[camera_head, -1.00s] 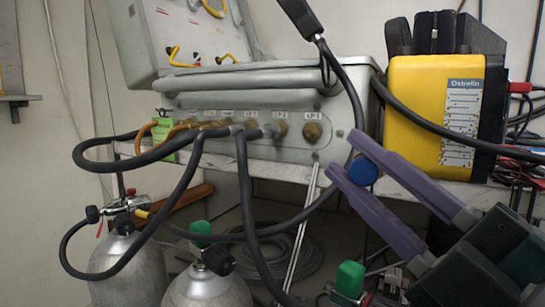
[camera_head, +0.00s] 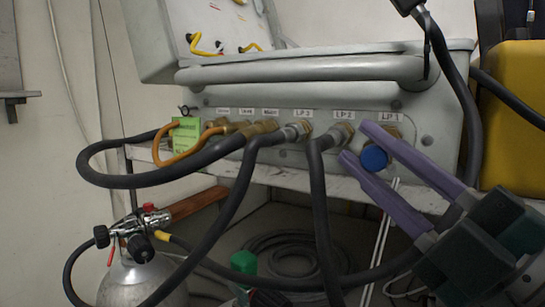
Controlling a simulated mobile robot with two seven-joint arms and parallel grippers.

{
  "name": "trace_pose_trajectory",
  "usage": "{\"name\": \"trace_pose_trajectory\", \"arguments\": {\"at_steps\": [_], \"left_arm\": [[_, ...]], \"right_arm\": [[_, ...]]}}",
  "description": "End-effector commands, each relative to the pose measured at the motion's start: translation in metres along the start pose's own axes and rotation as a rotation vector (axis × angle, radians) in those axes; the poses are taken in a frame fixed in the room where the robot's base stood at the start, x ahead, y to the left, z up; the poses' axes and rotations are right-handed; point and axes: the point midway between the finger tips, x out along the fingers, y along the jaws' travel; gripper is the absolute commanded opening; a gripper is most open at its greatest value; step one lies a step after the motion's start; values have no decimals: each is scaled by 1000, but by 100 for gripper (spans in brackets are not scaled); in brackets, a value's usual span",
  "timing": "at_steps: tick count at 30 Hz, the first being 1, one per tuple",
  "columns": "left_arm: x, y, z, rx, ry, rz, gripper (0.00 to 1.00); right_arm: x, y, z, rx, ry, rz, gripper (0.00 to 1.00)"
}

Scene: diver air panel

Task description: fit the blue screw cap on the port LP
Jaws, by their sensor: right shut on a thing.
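The blue screw cap (camera_head: 374,157) is held between the purple fingertips of my right gripper (camera_head: 366,145), which comes in from the lower right. The grey air panel (camera_head: 290,110) has a row of ports along its front. The rightmost brass port (camera_head: 396,131), under a label that seems to read LP 1, is partly hidden behind the upper finger. The cap appears just below and left of that port; I cannot tell the gap in depth. The ports labelled LP 2 (camera_head: 341,133) and LP 3 (camera_head: 299,130) have black hoses on them. My left gripper is not in view.
Black hoses (camera_head: 322,190) hang in front of the panel, left of my right gripper. A green tag (camera_head: 186,135) hangs at the left ports. A gas cylinder (camera_head: 142,280) stands lower left. A yellow box (camera_head: 515,110) stands at the right.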

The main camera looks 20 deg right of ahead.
Motion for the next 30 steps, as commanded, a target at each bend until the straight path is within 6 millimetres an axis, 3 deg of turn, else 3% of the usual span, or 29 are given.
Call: {"name": "trace_pose_trajectory", "arguments": {"at_steps": [23, 30], "left_arm": [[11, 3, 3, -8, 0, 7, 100], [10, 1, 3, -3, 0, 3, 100]], "right_arm": [[24, 0, 59, -3, 0, 1, 0], [24, 0, 57, 0, 0, 0, 0]]}}
